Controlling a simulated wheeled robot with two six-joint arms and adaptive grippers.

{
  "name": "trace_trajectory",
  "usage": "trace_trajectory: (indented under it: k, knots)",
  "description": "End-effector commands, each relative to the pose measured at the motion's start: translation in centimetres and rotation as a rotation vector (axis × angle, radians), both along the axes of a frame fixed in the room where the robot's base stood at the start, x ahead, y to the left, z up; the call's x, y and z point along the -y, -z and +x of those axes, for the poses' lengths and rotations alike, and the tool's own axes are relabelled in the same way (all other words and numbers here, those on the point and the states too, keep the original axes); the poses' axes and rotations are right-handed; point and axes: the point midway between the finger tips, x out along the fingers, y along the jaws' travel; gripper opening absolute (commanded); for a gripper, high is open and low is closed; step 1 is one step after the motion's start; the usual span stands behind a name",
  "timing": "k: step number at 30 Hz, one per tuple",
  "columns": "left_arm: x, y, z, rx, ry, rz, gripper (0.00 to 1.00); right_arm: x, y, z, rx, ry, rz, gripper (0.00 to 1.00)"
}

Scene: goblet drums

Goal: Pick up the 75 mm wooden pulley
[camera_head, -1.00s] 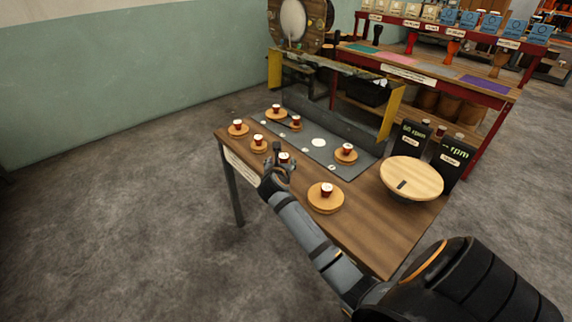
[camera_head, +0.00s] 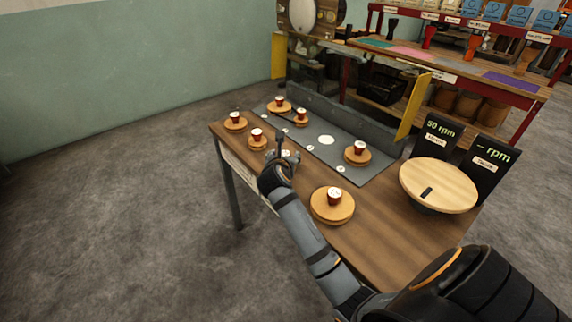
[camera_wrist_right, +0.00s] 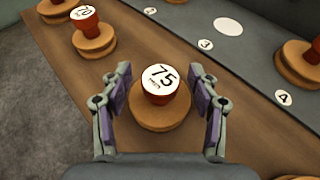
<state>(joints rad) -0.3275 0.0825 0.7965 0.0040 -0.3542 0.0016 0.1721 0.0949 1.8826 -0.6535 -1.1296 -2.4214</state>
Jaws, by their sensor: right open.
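The 75 mm wooden pulley (camera_wrist_right: 160,117) is a round wooden disc with a red knob (camera_wrist_right: 160,85) whose white top reads 75. In the right wrist view it stands on the wooden bench between the two fingers. My right gripper (camera_wrist_right: 163,98) is open, with one finger on each side of the red knob and gaps showing beside it. In the head view my right gripper (camera_head: 283,157) is over the bench's near-left part, and it hides most of this pulley. My left gripper is not in view.
A grey plate (camera_head: 345,155) with numbered white spots lies behind. A round wooden turntable (camera_head: 438,186) and rpm displays (camera_head: 442,132) are at right.

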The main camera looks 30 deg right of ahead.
Motion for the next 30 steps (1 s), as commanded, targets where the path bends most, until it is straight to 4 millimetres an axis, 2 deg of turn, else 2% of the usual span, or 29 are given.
trace_trajectory:
  k: [5,18,30]
  knots:
    - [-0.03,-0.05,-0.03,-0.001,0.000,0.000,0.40,0.00,-0.06,0.01,0.000,0.000,0.000,0.61]
    - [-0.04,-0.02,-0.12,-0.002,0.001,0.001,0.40,0.00,-0.03,0.02,0.000,0.000,0.000,0.03]
    - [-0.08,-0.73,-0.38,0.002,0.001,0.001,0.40,0.17,-0.66,0.13,0.000,0.000,0.000,0.00]
